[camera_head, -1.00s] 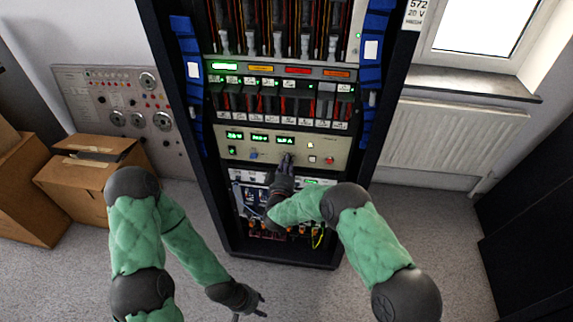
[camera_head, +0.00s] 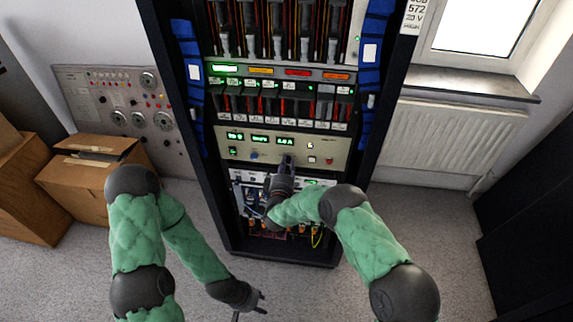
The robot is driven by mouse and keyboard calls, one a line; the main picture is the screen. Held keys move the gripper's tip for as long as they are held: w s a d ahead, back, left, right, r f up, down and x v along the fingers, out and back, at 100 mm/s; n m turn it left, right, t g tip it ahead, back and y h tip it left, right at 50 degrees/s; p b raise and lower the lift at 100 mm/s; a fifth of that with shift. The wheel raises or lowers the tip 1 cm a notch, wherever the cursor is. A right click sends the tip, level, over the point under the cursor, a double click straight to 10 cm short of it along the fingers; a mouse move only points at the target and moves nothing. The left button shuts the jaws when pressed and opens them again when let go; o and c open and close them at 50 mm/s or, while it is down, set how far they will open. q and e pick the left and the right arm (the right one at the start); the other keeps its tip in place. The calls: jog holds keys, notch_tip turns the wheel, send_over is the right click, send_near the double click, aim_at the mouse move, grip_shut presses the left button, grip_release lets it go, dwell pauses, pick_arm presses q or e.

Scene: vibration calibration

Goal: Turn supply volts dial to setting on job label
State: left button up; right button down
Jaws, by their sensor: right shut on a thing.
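The supply panel (camera_head: 320,148) is a beige strip across the rack with green number displays (camera_head: 260,139), too small to read surely. My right gripper (camera_head: 288,161) is at this panel, below the right-hand display, shut on a dial there. The gripper hides that dial and its setting. A small blue knob (camera_head: 254,155) shows to its left, untouched. My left gripper (camera_head: 252,306) is open and empty, low over the floor.
Wiring (camera_head: 255,205) lies open below the panel. Cardboard boxes (camera_head: 85,180) stand at left, a radiator (camera_head: 450,140) at right. The floor before the rack is clear.

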jog(key=shift+r, duration=0.15)
dwell(0.3)
jog(key=c, duration=1)
grip_release()
jog(key=shift+w+a, duration=0.1)
jog(key=shift+c, duration=0.2)
jog(key=s+a, duration=0.1)
jog(key=s, duration=1.1)
jog(key=shift+a, duration=0.25)
